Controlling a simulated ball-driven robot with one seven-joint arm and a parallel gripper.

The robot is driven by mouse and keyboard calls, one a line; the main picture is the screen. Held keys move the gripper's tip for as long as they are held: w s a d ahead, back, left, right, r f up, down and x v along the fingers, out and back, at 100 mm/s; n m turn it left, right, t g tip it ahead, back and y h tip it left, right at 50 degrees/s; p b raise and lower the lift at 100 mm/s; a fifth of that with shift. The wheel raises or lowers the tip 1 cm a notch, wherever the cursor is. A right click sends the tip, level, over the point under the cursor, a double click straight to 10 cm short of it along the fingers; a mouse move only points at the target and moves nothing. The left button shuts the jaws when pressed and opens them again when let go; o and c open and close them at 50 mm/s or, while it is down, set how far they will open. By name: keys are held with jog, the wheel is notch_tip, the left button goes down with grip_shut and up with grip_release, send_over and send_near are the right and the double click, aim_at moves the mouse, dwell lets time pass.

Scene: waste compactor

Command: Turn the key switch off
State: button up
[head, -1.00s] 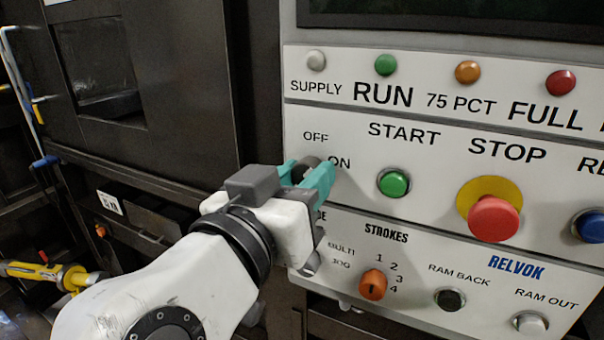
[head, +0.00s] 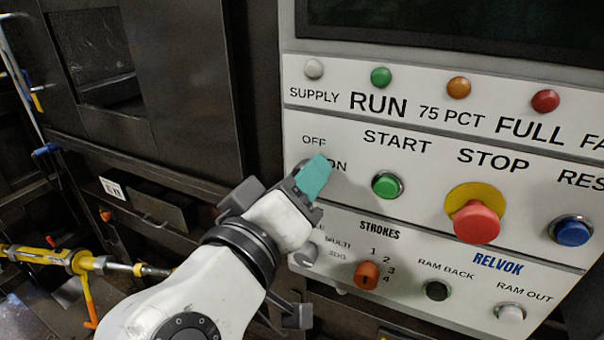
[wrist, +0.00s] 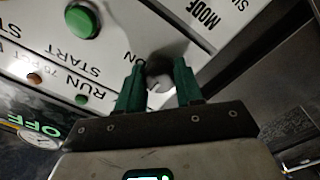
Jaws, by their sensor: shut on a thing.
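The key switch (wrist: 158,75) is a round dark fitting with a lighter face, on the white control panel (head: 350,160). In the head view the OFF and ON labels mark its place, and my gripper mostly hides it. My gripper (head: 314,176) has teal fingers and is rolled so that mainly one finger's broad side shows. In the wrist view the two fingers of my gripper (wrist: 158,88) stand on either side of the switch, shut on it. The key's exact angle cannot be told.
The green START button (head: 387,185) sits just right of my gripper, with the red STOP button (head: 477,221) and blue button (head: 571,230) beyond. Below are the orange STROKES selector (head: 367,275) and a grey MODE knob (head: 305,254). A yellow tool (head: 60,258) is at lower left.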

dwell(0.4)
jog(key=o, duration=1)
jog(key=shift+o, duration=0.2)
jog(key=b+v, duration=0.3)
jog(key=v, duration=0.8)
jog(key=shift+w, duration=0.1)
